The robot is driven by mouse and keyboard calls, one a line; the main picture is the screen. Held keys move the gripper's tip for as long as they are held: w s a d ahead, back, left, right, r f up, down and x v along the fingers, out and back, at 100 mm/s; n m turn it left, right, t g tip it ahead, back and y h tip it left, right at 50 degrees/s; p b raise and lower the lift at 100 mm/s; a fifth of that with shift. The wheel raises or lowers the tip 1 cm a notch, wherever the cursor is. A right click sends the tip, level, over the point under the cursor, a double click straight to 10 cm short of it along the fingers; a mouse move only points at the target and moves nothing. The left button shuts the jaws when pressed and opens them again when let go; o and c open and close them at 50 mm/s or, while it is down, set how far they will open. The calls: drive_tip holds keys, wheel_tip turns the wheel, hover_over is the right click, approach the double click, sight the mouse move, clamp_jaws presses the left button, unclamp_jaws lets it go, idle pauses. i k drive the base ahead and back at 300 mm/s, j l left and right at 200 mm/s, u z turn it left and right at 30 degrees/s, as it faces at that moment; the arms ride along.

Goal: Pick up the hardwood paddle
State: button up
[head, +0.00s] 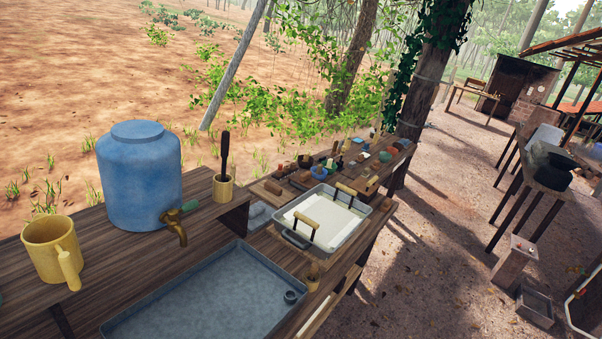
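A dark brown tool, likely the hardwood paddle (225,153), stands nearly upright in a small tan cup (223,192). The cup is on the raised wooden shelf, just right of the blue water barrel. The tool's upper part shows clear above the cup, and its lower end is hidden inside. My gripper does not show in the head view, so its opening and its distance from the tool cannot be seen.
The blue barrel (140,180) with a brass tap (176,224) stands left of the cup. A yellow mug (54,247) is at far left. A grey tray (205,300) lies in front, and a white-lined pan (325,218) with wooden handles lies right. Open ground lies right of the bench.

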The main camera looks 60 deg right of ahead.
sight(224, 134)
drive_tip(key=z, duration=1)
drive_tip(key=i+l+u, duration=0.2)
drive_tip(key=i+l, duration=0.2)
drive_tip(key=i+l+u, duration=0.2)
drive_tip(key=i+l, duration=0.25)
drive_tip(key=i, duration=0.15)
drive_tip(key=i+l+u, duration=0.2)
drive_tip(key=i+l, duration=0.2)
drive_tip(key=l, duration=0.15)
drive_tip(key=i+l+u, duration=0.2)
drive_tip(key=i+l, duration=0.2)
drive_tip(key=l, duration=0.2)
